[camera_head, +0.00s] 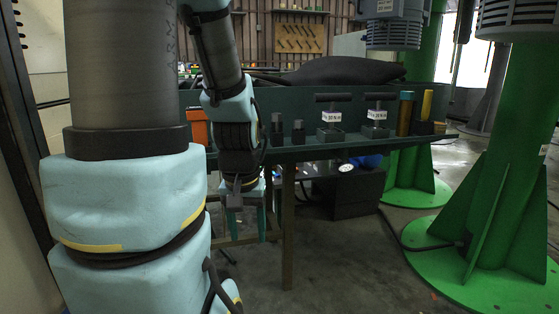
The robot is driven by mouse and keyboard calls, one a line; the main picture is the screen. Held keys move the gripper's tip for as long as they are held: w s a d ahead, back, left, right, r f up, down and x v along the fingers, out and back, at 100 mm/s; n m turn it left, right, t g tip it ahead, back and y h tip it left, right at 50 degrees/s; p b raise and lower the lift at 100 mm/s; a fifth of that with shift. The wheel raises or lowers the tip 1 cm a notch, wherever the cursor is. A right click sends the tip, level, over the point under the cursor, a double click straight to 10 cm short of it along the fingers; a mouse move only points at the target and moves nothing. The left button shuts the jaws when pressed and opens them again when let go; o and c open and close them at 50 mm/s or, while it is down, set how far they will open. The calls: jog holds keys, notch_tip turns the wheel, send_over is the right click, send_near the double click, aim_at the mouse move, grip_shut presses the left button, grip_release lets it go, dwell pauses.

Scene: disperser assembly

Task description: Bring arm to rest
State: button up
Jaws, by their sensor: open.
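My gripper (236,201) hangs at the end of my arm, left of centre, in front of the workbench's front edge and below its top. It is small and dark here. It is open, and no object shows in it. My arm's large grey and light-blue links fill the left side of the view. The arm bends down from the top, with its wrist just left of the tools on the bench shelf.
A dark green workbench (400,143) holds two black T-handled tools (331,117) (375,116), small fittings (298,132), and brown and yellow cylinders (405,113) (427,105). Green machine stands (505,170) are on the right. A black box (352,195) sits below. The central floor foreground is clear.

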notch_tip(320, 180, up, 28)
jog(key=p, duration=2.6)
jog(key=shift+r+p, duration=0.2)
jog(key=shift+p, duration=0.15)
